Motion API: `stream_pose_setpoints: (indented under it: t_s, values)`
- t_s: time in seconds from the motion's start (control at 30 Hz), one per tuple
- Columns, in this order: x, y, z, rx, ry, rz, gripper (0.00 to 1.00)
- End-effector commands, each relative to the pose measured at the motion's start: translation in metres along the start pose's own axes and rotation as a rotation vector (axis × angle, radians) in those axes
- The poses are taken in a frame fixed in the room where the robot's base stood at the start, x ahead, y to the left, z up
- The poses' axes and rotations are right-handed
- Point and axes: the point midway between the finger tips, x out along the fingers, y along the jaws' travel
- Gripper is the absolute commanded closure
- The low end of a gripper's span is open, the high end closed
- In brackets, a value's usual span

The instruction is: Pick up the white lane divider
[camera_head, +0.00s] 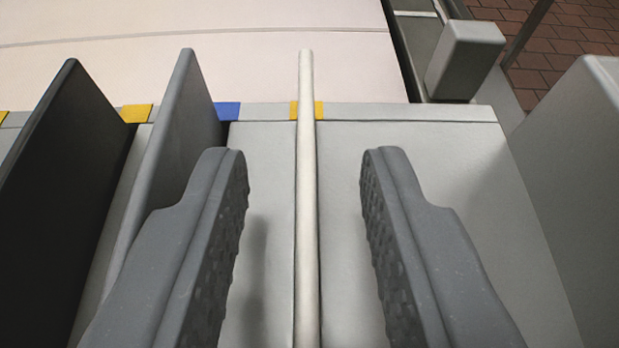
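The white lane divider (307,190) is a thin upright panel seen nearly edge-on in the middle of the view. It runs from the bottom edge up to a strip with yellow marks at its far end. My gripper (305,170) is open, with one grey textured finger on each side of the divider. Clear gaps show between the divider and both fingers, so neither touches it. The near end of the divider is cut off by the bottom of the picture.
A grey divider (170,135) and a dark divider (65,180) stand to the left, the grey one close to my left finger. A grey wall (580,180) stands at the right. A pale surface (200,60) lies beyond. A grey block (465,58) is at the upper right.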

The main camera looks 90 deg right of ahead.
Motion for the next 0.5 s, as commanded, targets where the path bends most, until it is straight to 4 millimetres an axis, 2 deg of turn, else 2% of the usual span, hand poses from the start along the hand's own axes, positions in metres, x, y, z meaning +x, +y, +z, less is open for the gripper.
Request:
stream_pose_setpoints:
  t_s: [0.1, 0.3, 0.33, 0.43, 0.5]
  values:
    - [0.0131, 0.0012, 0.0000, 0.000, 0.001, 0.005, 0.70]
    - [0.0139, 0.0005, 0.0000, 0.000, 0.001, 0.002, 0.70]
    - [0.0138, 0.0005, 0.0000, 0.000, 0.001, 0.001, 0.73]
    - [0.0137, 0.0004, 0.0001, -0.001, 0.001, 0.001, 1.00]
    - [0.0136, 0.0004, 0.0002, -0.001, 0.001, 0.001, 1.00]
